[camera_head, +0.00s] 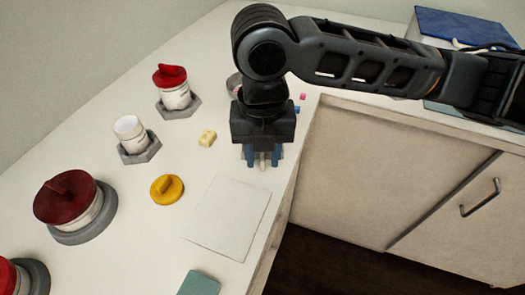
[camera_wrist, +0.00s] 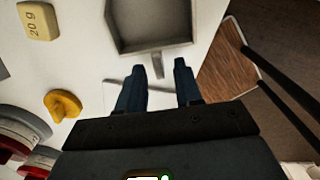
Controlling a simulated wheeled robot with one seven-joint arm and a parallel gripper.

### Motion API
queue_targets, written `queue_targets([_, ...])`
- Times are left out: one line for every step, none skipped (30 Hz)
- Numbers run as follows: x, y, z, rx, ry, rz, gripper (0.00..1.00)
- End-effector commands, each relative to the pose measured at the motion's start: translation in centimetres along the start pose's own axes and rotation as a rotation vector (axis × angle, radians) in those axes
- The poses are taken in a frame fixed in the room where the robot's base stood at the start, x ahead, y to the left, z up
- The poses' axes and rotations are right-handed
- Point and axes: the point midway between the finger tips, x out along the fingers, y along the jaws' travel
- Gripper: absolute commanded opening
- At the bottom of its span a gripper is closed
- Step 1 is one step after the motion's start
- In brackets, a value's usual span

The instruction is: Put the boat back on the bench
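The boat (camera_wrist: 152,22) is a grey square tray with a short tab handle, seen in the wrist view just ahead of my gripper (camera_wrist: 160,66). It appears to rest on the white bench (camera_wrist: 85,60), near the front edge. My gripper is open, with its two blue fingers apart. The end of the boat's tab shows between the fingertips, with a gap on each side. In the head view my gripper (camera_head: 262,162) points down at the bench and hides most of the boat.
A flat white plate (camera_head: 228,217) lies nearer the camera. A yellow 20 g block (camera_head: 207,138), a yellow lid (camera_head: 167,189) and a white-capped jar (camera_head: 132,133) stand left. The bench edge drops off at right.

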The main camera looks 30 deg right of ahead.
Motion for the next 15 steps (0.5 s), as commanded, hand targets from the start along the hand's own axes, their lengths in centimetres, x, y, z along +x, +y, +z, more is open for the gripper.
queue_targets([-0.5, 0.0, 0.0, -0.001, -0.001, 0.001, 0.35])
queue_targets([-0.8, 0.0, 0.1, -0.001, -0.002, 0.001, 0.35])
queue_targets([-1.3, 0.1, 0.1, -0.001, -0.003, 0.002, 0.35])
queue_targets([-1.8, 0.1, 0.1, -0.001, -0.002, 0.002, 0.35])
queue_targets([-2.3, 0.1, 0.1, -0.001, -0.003, 0.002, 0.35])
queue_targets([-3.1, 0.0, 0.1, -0.001, -0.004, 0.002, 0.35])
queue_targets([-3.7, 0.1, 0.1, -0.002, -0.004, 0.002, 0.35])
queue_targets([-4.4, 0.1, 0.1, -0.001, -0.004, 0.003, 0.35])
queue_targets([-5.2, 0.1, 0.1, -0.002, -0.003, 0.001, 0.35])
queue_targets([-5.9, 0.1, 0.1, -0.002, -0.004, 0.002, 0.35])
queue_targets([-6.5, 0.1, 0.0, -0.002, -0.004, 0.002, 0.35])
queue_targets([-7.4, 0.1, 0.1, -0.001, -0.004, 0.002, 0.35])
queue_targets([-7.9, 0.1, 0.1, -0.001, -0.003, 0.002, 0.35])
queue_targets([-8.5, 0.1, 0.1, -0.001, -0.003, 0.002, 0.35])
queue_targets([-9.2, 0.0, 0.0, -0.003, -0.003, 0.001, 0.35])
